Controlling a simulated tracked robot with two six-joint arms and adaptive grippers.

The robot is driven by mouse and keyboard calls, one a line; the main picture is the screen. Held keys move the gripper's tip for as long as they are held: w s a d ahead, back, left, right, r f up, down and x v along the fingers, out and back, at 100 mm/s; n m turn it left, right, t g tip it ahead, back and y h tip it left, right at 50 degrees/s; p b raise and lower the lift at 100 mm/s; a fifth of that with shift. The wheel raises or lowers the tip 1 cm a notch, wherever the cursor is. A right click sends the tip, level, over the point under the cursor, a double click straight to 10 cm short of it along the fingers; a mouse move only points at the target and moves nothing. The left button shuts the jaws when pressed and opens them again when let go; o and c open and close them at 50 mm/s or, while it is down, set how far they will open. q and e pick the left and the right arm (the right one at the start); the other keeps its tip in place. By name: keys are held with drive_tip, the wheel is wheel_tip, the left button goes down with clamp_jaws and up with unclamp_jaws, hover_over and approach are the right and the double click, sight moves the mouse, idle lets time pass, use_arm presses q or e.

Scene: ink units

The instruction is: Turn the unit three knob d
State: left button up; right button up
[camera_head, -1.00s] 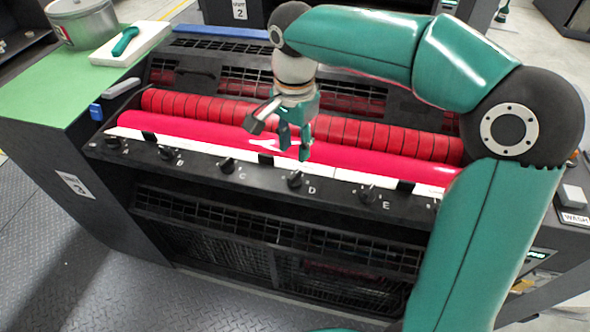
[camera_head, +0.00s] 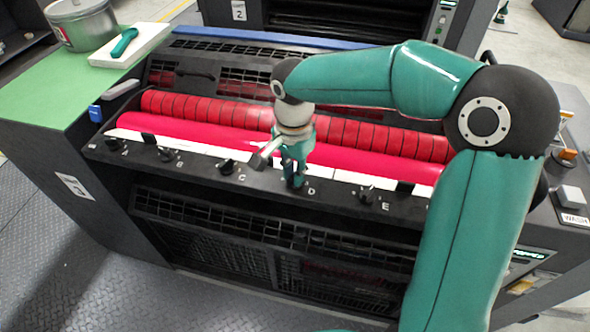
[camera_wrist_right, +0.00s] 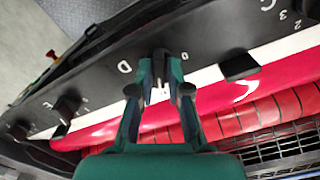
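Unit three (camera_head: 75,187), marked with a "3" plate, is a dark press with red rollers and a row of black lettered knobs. Knob D (camera_wrist_right: 160,62) shows in the right wrist view between the fingertips, beside the letter D. My right gripper (camera_head: 294,180) points down at knob D in the head view and mostly hides it. In the right wrist view my right gripper (camera_wrist_right: 160,75) has one finger on each side of the knob. The fingers look apart, with a narrow gap to the knob; contact is not clear. My left gripper is not in view.
Knob C (camera_head: 227,167) and knob E (camera_head: 365,195) stand on either side along the black rail. The pink roller (camera_head: 370,163) lies close behind the gripper.

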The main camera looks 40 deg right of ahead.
clamp_jaws()
drive_tip(key=shift+n, duration=0.3)
drive_tip(key=n, duration=0.5)
drive_tip(key=shift+r, duration=0.1)
drive_tip(key=n, duration=0.6)
drive_tip(key=shift+w+n, duration=0.1)
drive_tip(key=shift+n, duration=0.2)
drive_tip(key=n, duration=0.4)
drive_tip(key=shift+r, duration=0.1)
drive_tip(key=shift+n+p, duration=0.3)
drive_tip(key=shift+n, duration=1.5)
